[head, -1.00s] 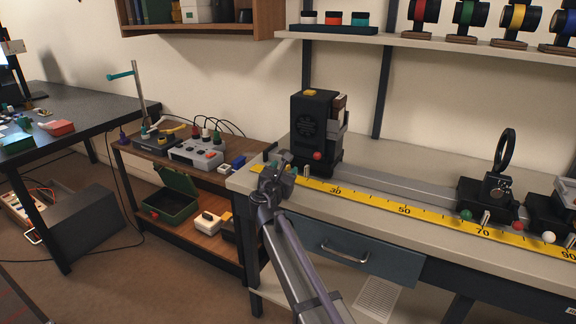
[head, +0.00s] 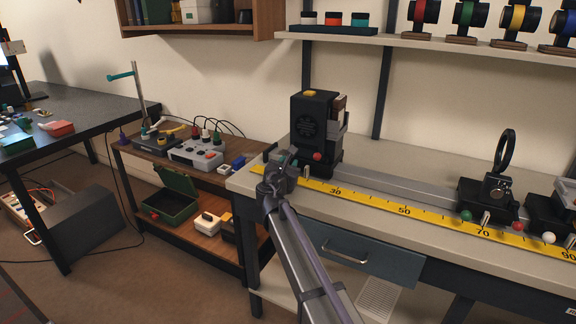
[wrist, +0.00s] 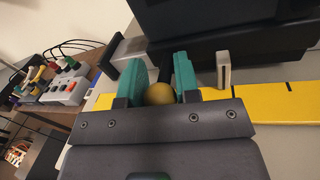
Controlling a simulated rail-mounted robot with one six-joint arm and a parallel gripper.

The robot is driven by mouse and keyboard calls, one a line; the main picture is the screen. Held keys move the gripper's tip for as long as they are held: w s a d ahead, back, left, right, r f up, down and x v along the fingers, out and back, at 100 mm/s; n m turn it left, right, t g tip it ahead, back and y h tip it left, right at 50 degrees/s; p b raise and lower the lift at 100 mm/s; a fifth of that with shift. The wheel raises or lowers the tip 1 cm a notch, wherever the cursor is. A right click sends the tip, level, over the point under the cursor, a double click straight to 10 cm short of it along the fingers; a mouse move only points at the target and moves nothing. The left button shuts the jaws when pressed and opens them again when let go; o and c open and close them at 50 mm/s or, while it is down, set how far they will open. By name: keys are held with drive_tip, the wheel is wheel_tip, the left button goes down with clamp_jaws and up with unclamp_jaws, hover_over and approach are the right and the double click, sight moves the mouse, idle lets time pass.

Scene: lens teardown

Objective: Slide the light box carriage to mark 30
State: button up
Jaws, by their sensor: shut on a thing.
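The light box (head: 313,125) is a tall black box with a yellow top patch and a red knob, upright on its carriage at the left end of the rail. Its dark underside fills the top of the wrist view (wrist: 230,30). The carriage's small pale pointer (head: 306,171) stands left of mark 30 (head: 336,191) on the yellow scale; the pointer also shows in the wrist view (wrist: 223,70). My gripper (head: 288,168) is at the carriage's front left. Its teal fingers are shut on a yellow ball knob (wrist: 159,94), which my gripper hides in the head view.
The grey rail (head: 400,186) is clear from the light box to the black lens holder (head: 487,195), near mark 70. Another carriage stands at the far right. A side bench (head: 150,150) with a power box is at left. A blue drawer (head: 350,252) hangs under the bench top.

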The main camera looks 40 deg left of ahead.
sight(323, 167)
clamp_jaws()
drive_tip(key=d, duration=0.3)
drive_tip(key=w+d, duration=0.1)
drive_tip(key=d, duration=0.3)
drive_tip(key=w+d, duration=0.1)
drive_tip(key=d, duration=0.2)
drive_tip(key=shift+d, duration=0.4)
drive_tip(key=o, duration=1)
unclamp_jaws()
drive_tip(key=shift+s, duration=0.15)
drive_tip(key=v, duration=1)
drive_tip(key=shift+s+d, duration=0.1)
drive_tip(key=shift+s, duration=0.2)
